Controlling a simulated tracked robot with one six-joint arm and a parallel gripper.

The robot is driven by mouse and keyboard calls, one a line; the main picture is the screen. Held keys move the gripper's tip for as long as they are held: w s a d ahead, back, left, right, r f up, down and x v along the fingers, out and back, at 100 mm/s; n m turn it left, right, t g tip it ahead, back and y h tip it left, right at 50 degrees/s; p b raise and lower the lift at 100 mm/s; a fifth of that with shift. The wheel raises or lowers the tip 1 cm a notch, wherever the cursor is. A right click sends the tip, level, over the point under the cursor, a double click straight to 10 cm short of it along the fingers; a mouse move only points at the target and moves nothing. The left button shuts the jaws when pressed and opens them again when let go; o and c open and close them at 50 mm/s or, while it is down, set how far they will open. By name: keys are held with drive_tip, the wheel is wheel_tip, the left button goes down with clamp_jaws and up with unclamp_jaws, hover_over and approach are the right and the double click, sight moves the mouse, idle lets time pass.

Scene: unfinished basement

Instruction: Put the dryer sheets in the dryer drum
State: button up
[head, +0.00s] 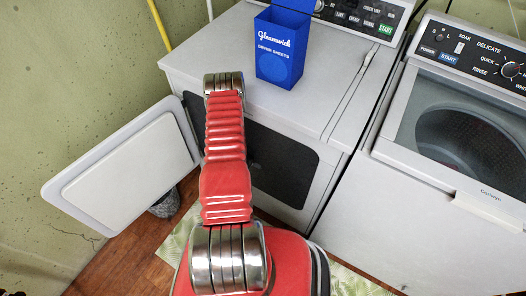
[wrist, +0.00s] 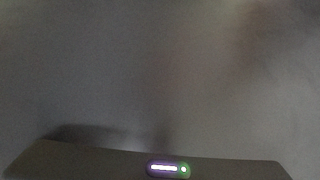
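A blue box of dryer sheets (head: 281,50) stands upright on top of the white dryer (head: 215,48), with its upper flap raised. The dryer's door (head: 130,170) is swung open to the left. The dark front opening (head: 282,165) shows behind my red arm; the drum inside cannot be made out. My arm reaches up in front of the dryer, and its gripper end is hidden in the head view. The wrist view shows only a blurred grey surface and a dark edge with a small lit strip along the bottom. No fingertips or held object can be seen there.
A washer (head: 420,185) with a see-through lid (head: 465,130) stands close on the right. A yellow pole (head: 160,25) leans at the wall on the left. A pale green mat (head: 178,245) lies on the wooden floor.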

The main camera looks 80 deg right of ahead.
drive_tip(key=shift+w+a+r, duration=0.1)
drive_tip(key=shift+a+r, duration=0.05)
drive_tip(key=v, duration=1.3)
drive_tip(key=shift+w+a, duration=0.1)
drive_tip(key=shift+a, duration=0.15)
idle(0.5)
